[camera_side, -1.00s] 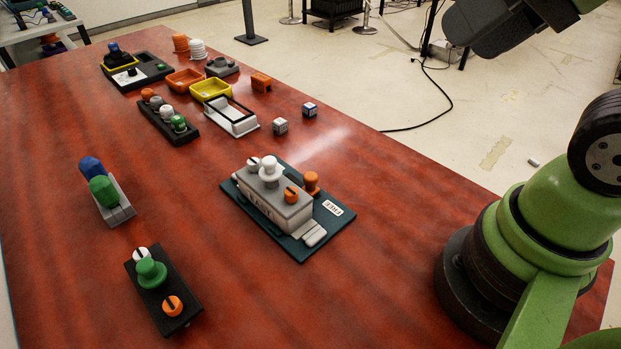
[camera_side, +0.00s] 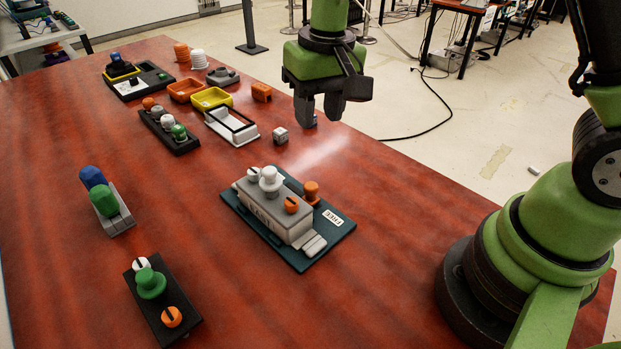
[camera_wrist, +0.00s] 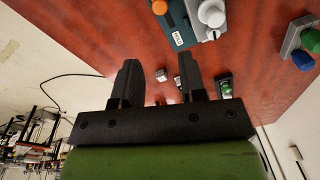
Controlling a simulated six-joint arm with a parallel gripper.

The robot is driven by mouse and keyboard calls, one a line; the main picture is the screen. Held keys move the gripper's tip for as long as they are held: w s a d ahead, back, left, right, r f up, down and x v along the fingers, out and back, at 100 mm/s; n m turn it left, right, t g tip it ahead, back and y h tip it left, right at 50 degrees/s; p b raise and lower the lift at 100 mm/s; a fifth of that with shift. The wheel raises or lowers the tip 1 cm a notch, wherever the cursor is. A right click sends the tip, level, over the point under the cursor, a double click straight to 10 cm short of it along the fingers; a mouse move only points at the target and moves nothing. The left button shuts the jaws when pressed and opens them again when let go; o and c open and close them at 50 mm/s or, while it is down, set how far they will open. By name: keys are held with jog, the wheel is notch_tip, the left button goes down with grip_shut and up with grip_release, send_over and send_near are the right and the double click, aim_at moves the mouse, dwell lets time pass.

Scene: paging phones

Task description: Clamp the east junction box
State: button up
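The east junction box (camera_side: 272,217) is a grey box lettered EAST on a teal plate (camera_side: 322,245). The plate has a label reading FREE (camera_side: 332,218). On the box are a white knob (camera_side: 269,177), a slotted orange knob (camera_side: 291,205) and a slotted white knob (camera_side: 253,174). An orange knob (camera_side: 311,189) stands on the plate behind the box. In the wrist view part of the plate (camera_wrist: 173,17) shows at the top. My gripper (camera_side: 320,120) is open and empty, pointing down, above the table beyond the box and apart from it. Its parted fingers also show in the wrist view (camera_wrist: 159,75).
A black panel with a green knob (camera_side: 150,284) lies front left, and a grey holder with blue and green knobs (camera_side: 105,200) at left. Orange and yellow trays (camera_side: 211,98), a white frame (camera_side: 232,127) and a small cube (camera_side: 280,136) lie farther back. The table around the plate is clear.

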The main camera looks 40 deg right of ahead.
jog(key=g, duration=0.1)
send_near(310, 185)
notch_tip(310, 185, down, 9)
jog(key=shift+a, duration=0.1)
dwell(0.4)
